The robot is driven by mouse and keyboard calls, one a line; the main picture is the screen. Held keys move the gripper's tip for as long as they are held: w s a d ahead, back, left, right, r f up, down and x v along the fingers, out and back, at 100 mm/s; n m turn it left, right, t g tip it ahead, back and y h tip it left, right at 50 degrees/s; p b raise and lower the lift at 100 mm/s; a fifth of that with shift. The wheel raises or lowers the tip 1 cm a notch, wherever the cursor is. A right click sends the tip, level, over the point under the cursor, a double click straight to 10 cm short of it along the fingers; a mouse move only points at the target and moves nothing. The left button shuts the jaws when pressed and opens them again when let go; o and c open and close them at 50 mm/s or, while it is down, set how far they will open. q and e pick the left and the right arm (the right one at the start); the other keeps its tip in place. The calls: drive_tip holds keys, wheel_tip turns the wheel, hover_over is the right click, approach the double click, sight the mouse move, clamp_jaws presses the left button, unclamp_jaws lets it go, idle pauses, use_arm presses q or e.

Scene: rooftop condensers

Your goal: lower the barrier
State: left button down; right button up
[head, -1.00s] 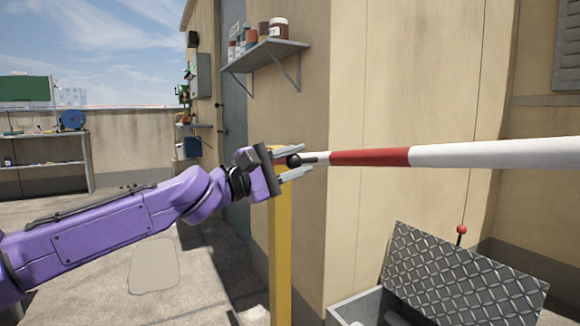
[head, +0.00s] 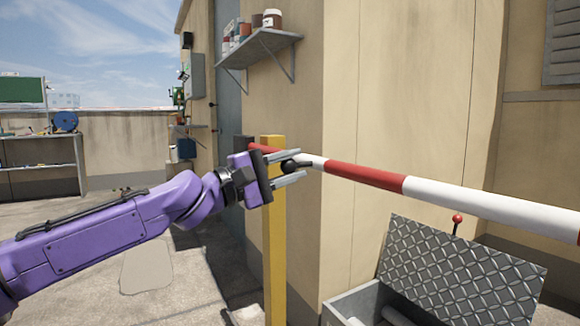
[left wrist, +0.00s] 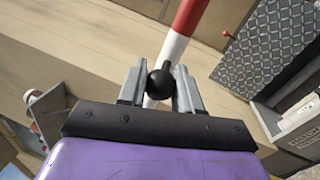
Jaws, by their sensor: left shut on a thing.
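The barrier is a long red and white striped pole (head: 365,176) that slopes down to the right in the head view. A black ball knob (head: 288,166) sits near its left end. My left gripper (head: 291,167) is shut on this knob, with one finger above and one below. In the left wrist view the knob (left wrist: 160,83) is between the fingers, and the pole (left wrist: 187,18) runs up and away from it. A yellow post (head: 273,230) stands behind the gripper. The pole's right end is out of view. My right gripper is not in view.
A grey box with a raised tread-plate lid (head: 460,270) and a red-topped lever (head: 457,219) stands below the pole at right. A wall shelf (head: 262,47) holds several jars. A workbench (head: 40,152) is far left. The floor at left is mostly open.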

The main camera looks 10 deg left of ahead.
use_arm(q)
drive_tip(key=c, duration=0.8)
unclamp_jaws()
drive_tip(key=shift+f, duration=0.5)
drive_tip(key=shift+r, duration=0.15)
drive_tip(key=p+v, duration=0.3)
drive_tip(key=v, duration=0.7)
drive_tip(key=shift+s+a, duration=0.15)
drive_tip(key=shift+a, duration=0.1)
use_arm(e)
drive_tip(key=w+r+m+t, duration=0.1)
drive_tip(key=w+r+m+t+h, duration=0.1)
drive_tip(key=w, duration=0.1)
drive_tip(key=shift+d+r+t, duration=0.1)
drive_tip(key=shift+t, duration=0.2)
